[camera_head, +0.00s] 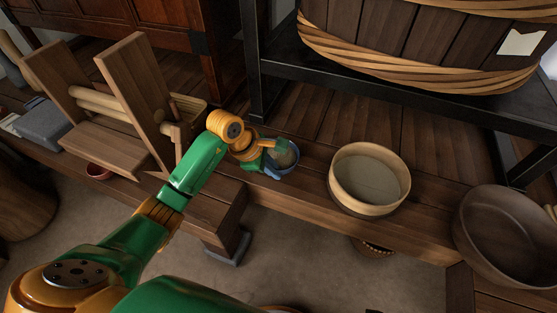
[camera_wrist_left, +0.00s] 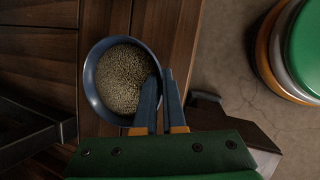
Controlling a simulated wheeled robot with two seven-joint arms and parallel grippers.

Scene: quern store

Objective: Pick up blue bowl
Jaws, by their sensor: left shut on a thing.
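The blue bowl (camera_head: 297,161) is on the wooden bench near the middle of the head view, partly hidden by my gripper. In the left wrist view the blue bowl (camera_wrist_left: 91,88) holds small greenish-brown grains. My left gripper (camera_head: 276,158) is at the bowl's near left side. In the wrist view my left gripper (camera_wrist_left: 161,82) has its two blue fingers on the bowl's rim, one inside and one outside, shut on the wall. Whether the bowl's base touches the bench is hard to tell. My right gripper is not in view.
A round wooden sieve (camera_head: 340,190) stands on the bench right of the bowl. A large brown bowl (camera_head: 480,225) is farther right. A wooden frame (camera_head: 135,85) stands to the left, with a small reddish bowl (camera_head: 97,171) near it. A black metal post (camera_head: 256,80) rises behind.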

